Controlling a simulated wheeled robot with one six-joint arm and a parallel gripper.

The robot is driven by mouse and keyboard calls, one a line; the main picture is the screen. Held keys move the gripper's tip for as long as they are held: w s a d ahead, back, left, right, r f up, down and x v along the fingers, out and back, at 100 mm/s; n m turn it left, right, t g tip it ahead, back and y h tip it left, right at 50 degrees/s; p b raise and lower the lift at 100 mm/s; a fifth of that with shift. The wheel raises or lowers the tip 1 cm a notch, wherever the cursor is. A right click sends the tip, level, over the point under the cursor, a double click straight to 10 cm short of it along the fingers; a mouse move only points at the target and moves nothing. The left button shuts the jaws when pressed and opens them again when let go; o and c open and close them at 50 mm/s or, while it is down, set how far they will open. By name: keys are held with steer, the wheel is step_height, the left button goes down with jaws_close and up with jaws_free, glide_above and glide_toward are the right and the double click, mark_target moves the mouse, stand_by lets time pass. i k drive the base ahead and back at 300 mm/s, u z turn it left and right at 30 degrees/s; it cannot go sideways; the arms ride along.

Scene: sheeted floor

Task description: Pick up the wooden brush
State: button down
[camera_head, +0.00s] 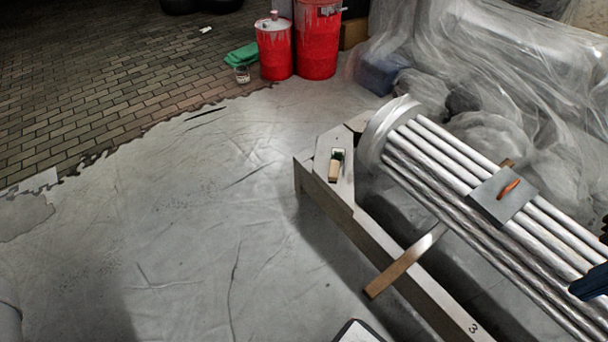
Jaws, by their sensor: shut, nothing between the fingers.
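My gripper is not in view.
The metal tubes (450,185) carry a grey plate with an orange handle (509,188). Plastic sheeting (480,60) is heaped at upper right. The sheeted floor at left is clear.

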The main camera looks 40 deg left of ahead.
mark_target(333, 168)
steer(key=u, duration=2.15)
steer(key=k, duration=0.65)
steer(key=z, duration=0.65)
steer(key=i, duration=0.4)
steer(key=u, duration=0.2)
